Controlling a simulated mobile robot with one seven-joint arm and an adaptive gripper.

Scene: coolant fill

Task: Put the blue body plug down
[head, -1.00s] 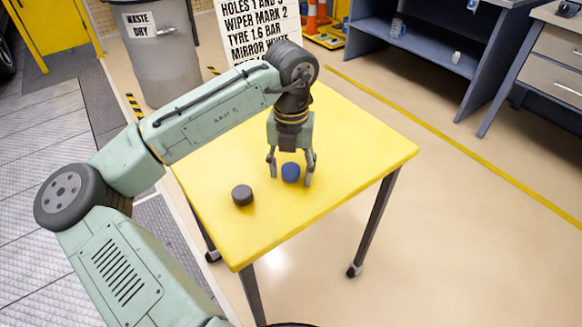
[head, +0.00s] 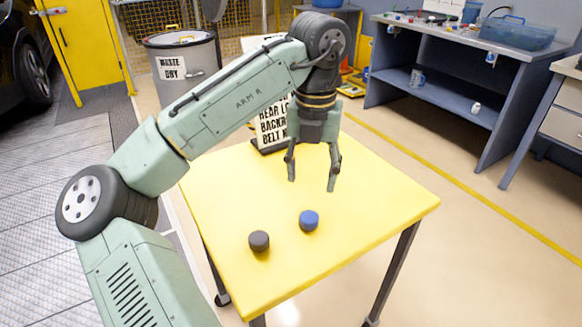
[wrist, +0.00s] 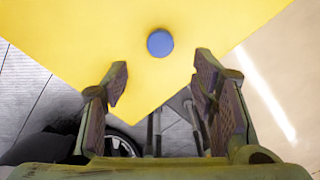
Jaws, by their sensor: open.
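The blue body plug (head: 309,220) rests on the yellow table (head: 225,190), right of a dark grey plug (head: 259,241). In the wrist view the blue plug (wrist: 160,42) lies on the yellow surface beyond the fingertips, free of them. My gripper (head: 312,185) is open and empty, raised above the table. Its two fingers are spread apart, and in the wrist view the gripper (wrist: 160,82) has nothing between its fingertips.
A sign (head: 272,125) with black lettering stands at the table's back edge, partly hidden behind my arm. A grey waste bin (head: 187,70) is behind at the left. A blue-grey workbench (head: 440,95) stands at the back right. The table's right side is clear.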

